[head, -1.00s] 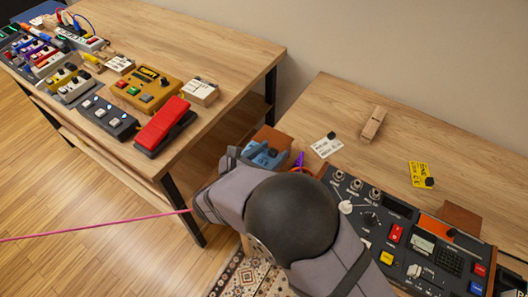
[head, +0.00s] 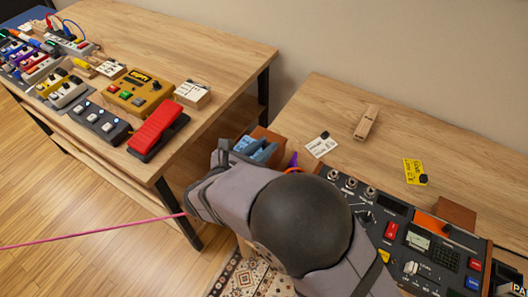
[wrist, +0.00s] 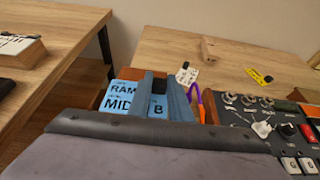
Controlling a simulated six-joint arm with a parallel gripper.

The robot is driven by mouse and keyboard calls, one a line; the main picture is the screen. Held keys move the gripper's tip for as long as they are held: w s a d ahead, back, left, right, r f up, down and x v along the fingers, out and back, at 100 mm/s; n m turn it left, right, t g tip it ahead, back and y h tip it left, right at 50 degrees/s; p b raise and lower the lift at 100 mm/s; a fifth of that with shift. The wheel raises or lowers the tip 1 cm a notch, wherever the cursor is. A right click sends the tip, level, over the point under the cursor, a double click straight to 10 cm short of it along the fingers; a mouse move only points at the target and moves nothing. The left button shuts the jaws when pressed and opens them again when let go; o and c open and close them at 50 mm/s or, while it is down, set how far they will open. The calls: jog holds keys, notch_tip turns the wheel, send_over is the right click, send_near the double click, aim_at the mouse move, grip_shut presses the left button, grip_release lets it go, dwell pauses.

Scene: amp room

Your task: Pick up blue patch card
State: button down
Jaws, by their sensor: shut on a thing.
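The blue patch card (wrist: 118,98) has black printed lettering, partly readable as "RAM" and "MID". In the wrist view it stands between and beside the blue-grey fingers of my gripper (wrist: 166,98). My gripper is shut on it, and the fingers hide part of its face. In the head view my gripper (head: 258,149) is at the left end of the right-hand table, in front of a brown wooden box (head: 272,137). My grey arm hides what lies below. I cannot tell whether the card is clear of the box.
A console (head: 408,233) with knobs and buttons lies right of my gripper. A white card (head: 321,147), a wooden clothespin-like piece (head: 367,123) and a yellow card (head: 415,171) lie behind it. The left table (head: 190,45) carries several pedals. A pink cable (head: 90,232) runs left.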

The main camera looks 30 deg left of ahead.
notch_tip(320, 180, up, 7)
jog(key=shift+f, duration=0.1)
dwell(0.3)
